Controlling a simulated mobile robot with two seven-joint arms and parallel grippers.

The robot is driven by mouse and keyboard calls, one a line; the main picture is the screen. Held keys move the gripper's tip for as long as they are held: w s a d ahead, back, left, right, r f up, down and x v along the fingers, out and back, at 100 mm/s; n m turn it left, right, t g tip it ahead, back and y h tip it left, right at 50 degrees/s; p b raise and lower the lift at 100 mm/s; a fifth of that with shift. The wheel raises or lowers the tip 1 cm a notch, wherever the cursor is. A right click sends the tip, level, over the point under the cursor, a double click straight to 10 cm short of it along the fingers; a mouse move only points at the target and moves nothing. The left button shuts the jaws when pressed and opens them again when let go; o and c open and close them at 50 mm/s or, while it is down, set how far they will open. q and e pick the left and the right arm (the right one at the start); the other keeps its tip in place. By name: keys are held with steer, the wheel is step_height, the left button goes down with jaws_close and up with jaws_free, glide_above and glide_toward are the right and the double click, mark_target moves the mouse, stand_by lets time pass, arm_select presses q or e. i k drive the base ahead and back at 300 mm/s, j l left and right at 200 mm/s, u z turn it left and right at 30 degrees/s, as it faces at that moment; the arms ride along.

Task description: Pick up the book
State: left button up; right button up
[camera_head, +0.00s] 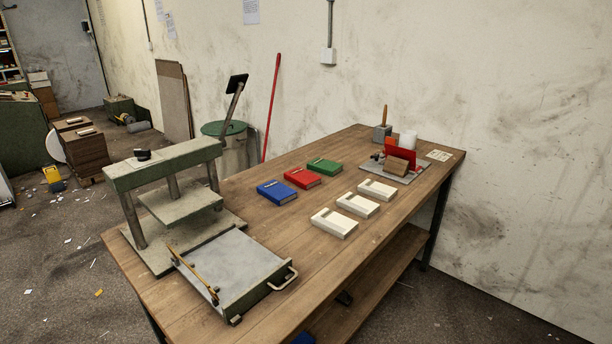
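Three coloured books lie flat in a slanted row on the wooden workbench (262,275). The blue book (277,193) is nearest, the red book (302,178) is in the middle, and the green book (324,166) is farthest. Three pale cream book-shaped blocks lie in a parallel row to their right: a near one (334,223), a middle one (358,204) and a far one (377,189). All of them are apart from one another. Neither of my grippers is in view.
A green press (163,172) stands at the bench's left end, with a metal tray (236,266) in front of it. A grey board with a red item and small tools (402,167) sits at the far end. Bare bench surrounds the books. A lower shelf (385,272) runs underneath.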

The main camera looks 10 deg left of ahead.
mark_target(305, 180)
steer(key=i+l+u, duration=0.1)
steer(key=l, duration=0.25)
steer(key=i+l, duration=0.3)
steer(key=i+l+u, duration=0.15)
steer(key=l, duration=0.25)
steer(key=i+l, duration=0.2)
steer(key=l, duration=0.2)
steer(key=i+l+u, duration=0.15)
steer(key=l, duration=0.2)
steer(key=i+l+u, duration=0.1)
steer(key=l, duration=0.3)
steer(key=i+l, duration=0.25)
steer(key=l, duration=0.15)
steer(key=u, duration=0.05)
